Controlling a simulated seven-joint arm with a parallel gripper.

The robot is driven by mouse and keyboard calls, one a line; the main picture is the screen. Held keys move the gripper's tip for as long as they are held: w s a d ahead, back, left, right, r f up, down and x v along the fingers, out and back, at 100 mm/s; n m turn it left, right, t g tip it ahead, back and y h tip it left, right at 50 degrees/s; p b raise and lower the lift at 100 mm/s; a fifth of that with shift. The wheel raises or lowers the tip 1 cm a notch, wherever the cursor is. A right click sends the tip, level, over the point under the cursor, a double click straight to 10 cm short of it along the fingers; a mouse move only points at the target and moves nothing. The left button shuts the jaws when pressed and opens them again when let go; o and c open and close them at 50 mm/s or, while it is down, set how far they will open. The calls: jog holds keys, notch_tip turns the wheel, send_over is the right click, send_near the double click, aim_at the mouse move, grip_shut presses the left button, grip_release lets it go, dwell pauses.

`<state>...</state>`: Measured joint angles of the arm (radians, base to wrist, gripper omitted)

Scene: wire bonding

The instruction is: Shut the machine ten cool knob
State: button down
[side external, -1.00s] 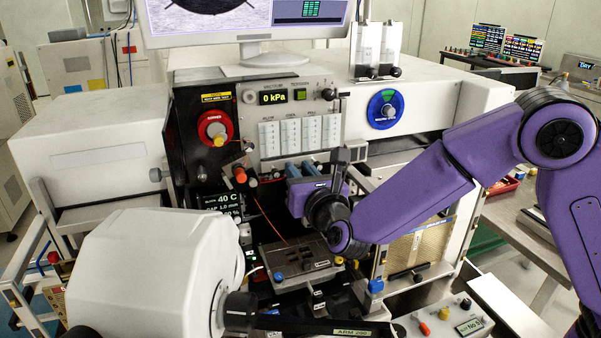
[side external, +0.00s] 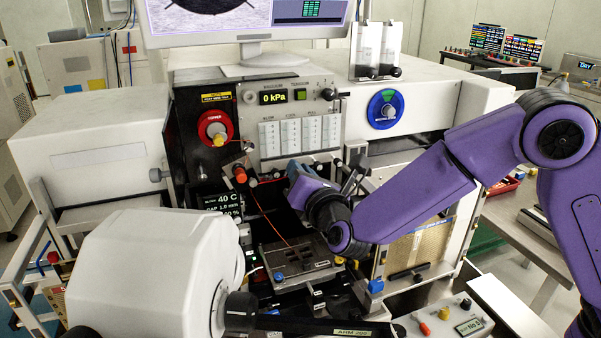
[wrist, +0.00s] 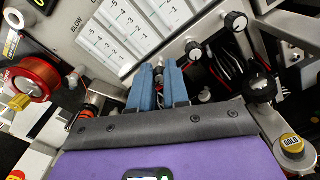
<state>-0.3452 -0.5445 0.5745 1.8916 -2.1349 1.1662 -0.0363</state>
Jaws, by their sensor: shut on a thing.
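The flow-meter panel (side external: 300,133) carries white scales and the 0 kPa readout. In the wrist view, the scales (wrist: 130,30) are above my fingers and lettering including "BLOW" shows at left. My gripper (side external: 293,167) reaches the panel's lower edge, with its purple body rolled at a slant. In the wrist view, its two blue fingers (wrist: 159,72) are closed on a small knob below the scales. The fingers mostly hide the knob, so its label and setting cannot be read. Two other black knobs with pale faces (wrist: 194,50) (wrist: 236,22) stand to the right, untouched.
A red ring with a yellow knob (side external: 216,129) is left of the panel and an orange-tipped fitting (side external: 240,174) is below it. The dark work stage (side external: 295,262) lies below my gripper. A gold-capped post (wrist: 291,143) is close at right in the wrist view.

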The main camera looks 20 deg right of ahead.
jog(key=m, duration=2.2)
jog(key=shift+f, duration=0.2)
jog(key=shift+m, duration=0.5)
jog(key=c, duration=1.1)
grip_release()
jog(key=s, duration=1.2)
